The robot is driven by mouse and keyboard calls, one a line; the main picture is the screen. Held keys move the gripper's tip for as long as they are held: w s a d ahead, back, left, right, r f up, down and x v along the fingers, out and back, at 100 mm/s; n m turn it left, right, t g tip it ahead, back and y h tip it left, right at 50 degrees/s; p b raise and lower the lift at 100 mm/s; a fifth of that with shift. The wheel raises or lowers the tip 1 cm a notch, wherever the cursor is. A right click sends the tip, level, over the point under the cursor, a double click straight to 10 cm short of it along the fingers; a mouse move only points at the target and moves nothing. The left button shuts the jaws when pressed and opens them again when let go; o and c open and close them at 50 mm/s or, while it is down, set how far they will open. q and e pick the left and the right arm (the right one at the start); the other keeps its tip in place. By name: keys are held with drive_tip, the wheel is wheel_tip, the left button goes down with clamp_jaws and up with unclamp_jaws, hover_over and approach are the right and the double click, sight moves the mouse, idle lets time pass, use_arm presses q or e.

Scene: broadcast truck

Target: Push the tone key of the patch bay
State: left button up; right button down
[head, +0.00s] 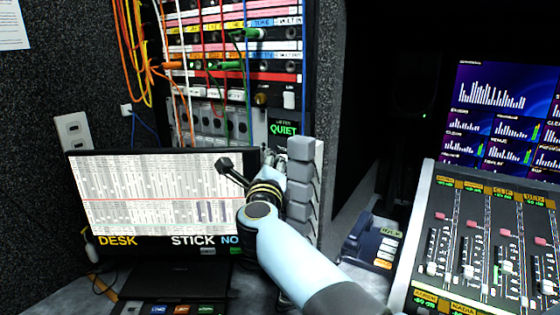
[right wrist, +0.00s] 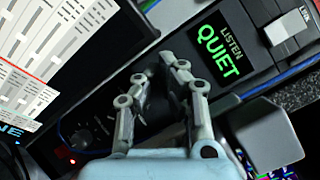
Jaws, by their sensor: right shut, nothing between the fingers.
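The patch bay (head: 230,72) stands in the rack at the upper middle of the head view, with rows of jacks and coloured cords. A pale key (head: 289,99) sits at its lower right, above the green QUIET display (head: 283,129); its label is too small to read. A pale key (right wrist: 288,27) also shows beside the QUIET display (right wrist: 217,50) at the upper right of the right wrist view. My right gripper (head: 270,156) is shut and empty, just below the display in the head view. In the right wrist view its fingertips (right wrist: 174,63) lie left of the display. My left gripper is not seen.
A monitor (head: 160,198) stands left of my right arm. Grey ribbed blocks (head: 303,185) stand close on its right. Cords (head: 150,65) hang across the patch bay's left part. A fader console (head: 480,250) and a small keyed box (head: 370,243) are at the right.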

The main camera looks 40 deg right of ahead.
drive_tip(key=shift+s+a, duration=0.15)
drive_tip(key=shift+a, duration=0.3)
